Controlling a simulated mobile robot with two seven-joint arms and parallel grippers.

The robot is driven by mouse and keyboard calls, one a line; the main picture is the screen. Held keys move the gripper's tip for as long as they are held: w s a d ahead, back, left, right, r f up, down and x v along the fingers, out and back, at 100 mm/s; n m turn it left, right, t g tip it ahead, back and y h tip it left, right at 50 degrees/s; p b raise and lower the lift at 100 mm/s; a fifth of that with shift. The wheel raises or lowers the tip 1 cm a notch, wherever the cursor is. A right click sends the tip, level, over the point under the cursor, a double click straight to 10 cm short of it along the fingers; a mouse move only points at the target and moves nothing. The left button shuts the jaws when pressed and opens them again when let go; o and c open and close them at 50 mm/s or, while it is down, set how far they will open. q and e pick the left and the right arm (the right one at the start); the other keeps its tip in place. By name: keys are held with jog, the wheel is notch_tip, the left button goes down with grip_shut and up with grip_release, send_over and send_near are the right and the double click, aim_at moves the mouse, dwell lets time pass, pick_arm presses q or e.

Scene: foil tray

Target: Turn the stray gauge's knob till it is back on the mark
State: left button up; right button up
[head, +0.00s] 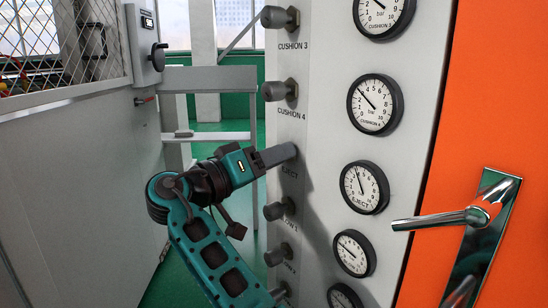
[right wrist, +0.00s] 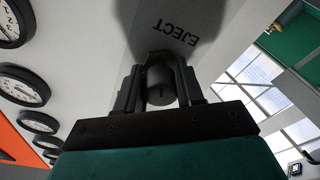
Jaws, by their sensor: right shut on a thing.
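My right gripper (head: 272,157) is at the EJECT knob on the grey panel. In the right wrist view the round dark knob (right wrist: 161,86) sits between the two fingers, which are shut on it, with the EJECT label just beyond. In the head view the fingers largely hide this knob. The EJECT gauge (head: 364,187) is to the right of the gripper. Its needle points up and slightly left, more upright than the needle of the CUSHION 4 gauge (head: 375,104) above it. Any mark on the dial is too small to make out. My left gripper is not in view.
Other knobs stand close above (head: 280,91) and below (head: 279,211) in the same column. More gauges, including one lower down (head: 354,253), line the panel. A chrome door handle (head: 455,219) juts out from an orange door (head: 500,110) at the right.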

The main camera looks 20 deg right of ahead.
jog(key=shift+f, duration=0.25)
jog(key=o, duration=1)
jog(key=shift+r, duration=0.15)
